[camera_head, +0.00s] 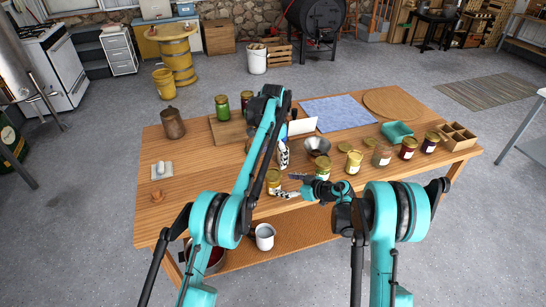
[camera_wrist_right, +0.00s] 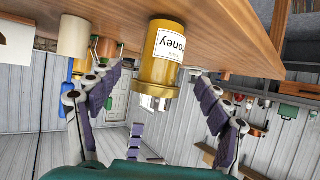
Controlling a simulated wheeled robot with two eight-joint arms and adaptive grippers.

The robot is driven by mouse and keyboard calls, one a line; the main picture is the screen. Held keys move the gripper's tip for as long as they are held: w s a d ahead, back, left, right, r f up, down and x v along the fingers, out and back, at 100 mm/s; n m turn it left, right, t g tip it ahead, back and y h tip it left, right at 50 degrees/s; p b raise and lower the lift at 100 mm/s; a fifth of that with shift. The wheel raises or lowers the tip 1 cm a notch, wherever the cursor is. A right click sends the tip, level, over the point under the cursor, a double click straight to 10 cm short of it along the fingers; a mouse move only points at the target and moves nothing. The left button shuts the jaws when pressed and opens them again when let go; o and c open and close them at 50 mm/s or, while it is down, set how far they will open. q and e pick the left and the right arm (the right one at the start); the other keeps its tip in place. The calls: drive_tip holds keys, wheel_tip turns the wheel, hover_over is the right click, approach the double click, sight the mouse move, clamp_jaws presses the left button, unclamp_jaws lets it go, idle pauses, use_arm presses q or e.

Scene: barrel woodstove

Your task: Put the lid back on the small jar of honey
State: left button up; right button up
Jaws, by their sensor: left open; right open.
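A small amber honey jar (camera_head: 273,180) stands upright near the table's front edge. In the right wrist view, which is upside down, the honey jar (camera_wrist_right: 163,52) shows its white label. My left gripper (camera_head: 282,153) is open and points down above the table, behind the jar. A loose flat gold lid (camera_head: 344,147) appears to lie right of the metal funnel (camera_head: 317,146).
Gold-lidded jars (camera_head: 353,161) (camera_head: 322,170) stand along the table's front right. A teal tray (camera_head: 397,132) and divided wooden box (camera_head: 458,137) are further right. A brown pitcher (camera_head: 173,123) and a small white dish (camera_head: 161,170) stand left. The left front of the table is mostly clear.

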drive_tip(key=v, duration=0.5)
drive_tip(key=shift+s+d, duration=0.15)
